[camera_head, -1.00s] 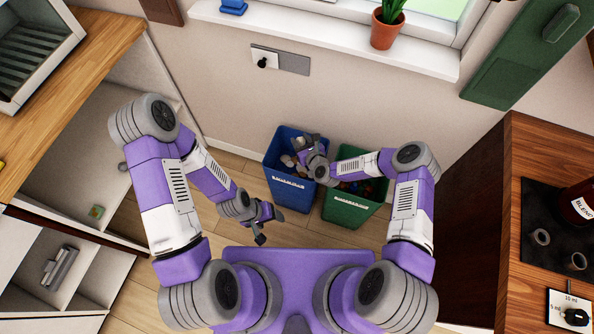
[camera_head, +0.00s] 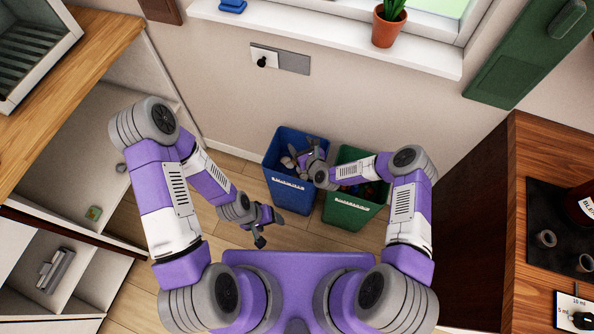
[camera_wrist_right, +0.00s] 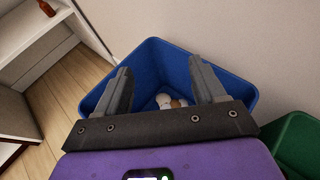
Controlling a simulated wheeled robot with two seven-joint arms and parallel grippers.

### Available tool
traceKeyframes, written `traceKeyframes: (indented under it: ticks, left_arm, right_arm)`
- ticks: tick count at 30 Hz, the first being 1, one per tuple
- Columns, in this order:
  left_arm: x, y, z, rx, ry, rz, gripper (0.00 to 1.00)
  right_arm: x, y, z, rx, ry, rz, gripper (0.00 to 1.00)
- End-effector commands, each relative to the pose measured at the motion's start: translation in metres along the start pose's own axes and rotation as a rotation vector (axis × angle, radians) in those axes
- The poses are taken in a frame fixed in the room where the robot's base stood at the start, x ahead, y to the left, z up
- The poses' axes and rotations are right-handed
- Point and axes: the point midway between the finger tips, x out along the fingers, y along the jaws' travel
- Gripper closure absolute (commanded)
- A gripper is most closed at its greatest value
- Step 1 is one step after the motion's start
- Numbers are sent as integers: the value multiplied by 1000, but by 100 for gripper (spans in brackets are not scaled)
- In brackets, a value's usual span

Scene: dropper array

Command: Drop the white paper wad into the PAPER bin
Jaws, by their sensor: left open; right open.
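The blue bin (camera_head: 289,190) stands on the floor against the wall; its white label is too small to read. My right gripper (camera_head: 304,156) is over the blue bin's opening, with its fingers open. In the right wrist view, the open fingers (camera_wrist_right: 164,80) point into the blue bin (camera_wrist_right: 232,86) with nothing held between them. Pale, rounded items (camera_wrist_right: 163,101) lie inside the bin below; one is white, but I cannot tell for sure that it is the paper wad. My left gripper (camera_head: 268,226) is open and empty, in front and to the left of the bin.
A green bin (camera_head: 345,212) stands close against the blue bin's right, under my right forearm. A windowsill with a potted plant (camera_head: 388,24) is above. Open shelving (camera_head: 50,270) is at left, a wooden counter (camera_head: 535,150) at right. Floor left of the bins is clear.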

Motion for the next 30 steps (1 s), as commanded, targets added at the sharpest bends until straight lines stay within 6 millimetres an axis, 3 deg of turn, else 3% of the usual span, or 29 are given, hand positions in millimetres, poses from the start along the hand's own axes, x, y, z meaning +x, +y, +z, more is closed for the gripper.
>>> traceKeyframes:
  ticks: [5, 16, 30]
  left_arm:
    - [-5, 2, 0, 0, 0, 0, 31]
    - [-19, 7, 1, 0, 0, 0, 31]
    - [-20, 8, 1, 0, 0, 0, 31]
  right_arm:
    - [-13, -1, 0, 1, 2, 0, 31]
    - [-68, -1, 1, 1, 1, -1, 31]
    - [-76, 0, 0, 0, 0, 0, 31]
